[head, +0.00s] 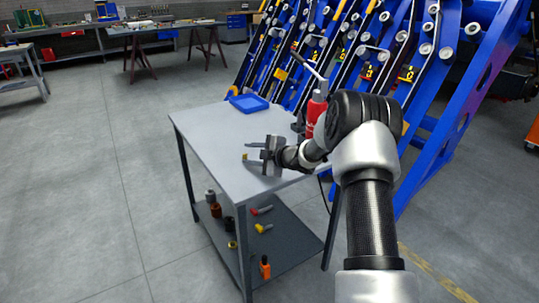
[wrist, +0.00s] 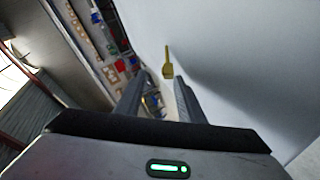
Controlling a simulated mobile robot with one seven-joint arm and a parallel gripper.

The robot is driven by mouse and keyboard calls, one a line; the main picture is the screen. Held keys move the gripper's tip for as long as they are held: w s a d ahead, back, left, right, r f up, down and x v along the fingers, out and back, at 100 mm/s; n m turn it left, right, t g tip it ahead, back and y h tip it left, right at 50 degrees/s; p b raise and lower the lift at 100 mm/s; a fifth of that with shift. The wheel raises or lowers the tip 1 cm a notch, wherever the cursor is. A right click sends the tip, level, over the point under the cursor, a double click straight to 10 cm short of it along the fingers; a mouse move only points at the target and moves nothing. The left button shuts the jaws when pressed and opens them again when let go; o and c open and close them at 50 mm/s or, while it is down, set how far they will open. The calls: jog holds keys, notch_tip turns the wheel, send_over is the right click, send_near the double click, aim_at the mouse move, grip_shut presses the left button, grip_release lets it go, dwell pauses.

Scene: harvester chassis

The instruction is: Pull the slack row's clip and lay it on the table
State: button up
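My gripper (head: 250,152) is low over the grey table (head: 215,150), reaching left across its top. In the wrist view its two fingers (wrist: 160,82) stand apart with a gap between them. A small yellow piece (wrist: 167,68), which looks like the clip, shows just past the fingertips against the table top. It also shows in the head view (head: 245,156) by the fingertips. No finger visibly grips it; whether it rests fully on the table is hard to tell. The blue harvester rows (head: 345,50) stand behind the table; which row is slack cannot be told.
A blue tray (head: 249,103) lies at the table's back edge. A red bottle-like tool (head: 315,110) stands at the right, close to my arm. The lower shelf (head: 280,245) holds several small tools. The left part of the table top is clear.

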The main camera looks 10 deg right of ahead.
jog(key=p+v, duration=0.2)
jog(key=v, duration=1.3)
jog(key=shift+r, duration=0.1)
jog(key=s+r+m+h+p, duration=0.1)
jog(key=s+r+m+h, duration=0.25)
jog(key=r, duration=0.65)
jog(key=s+r+m+h+p, duration=0.1)
jog(key=s+r+m+h, duration=0.3)
jog(key=r, duration=0.5)
jog(key=s+a+r+m+g+h, duration=0.15)
jog(key=s+r+m, duration=0.25)
jog(key=s, duration=0.4)
jog(key=s+a+f+m+g+y+b, duration=0.1)
jog(key=s+a+f+m+g, duration=0.2)
jog(key=s, duration=0.8)
jog(key=s+a+f+m+g+y+b, duration=0.15)
jog(key=s+a+f+m, duration=0.35)
jog(key=s, duration=0.6)
notch_tip(320, 180, up, 21)
jog(key=n+p, duration=0.1)
jog(key=p, duration=2.2)
jog(key=shift+s+d+r+h, duration=0.25)
jog(key=shift+s+d+h, duration=0.05)
jog(key=shift+s+h, duration=0.05)
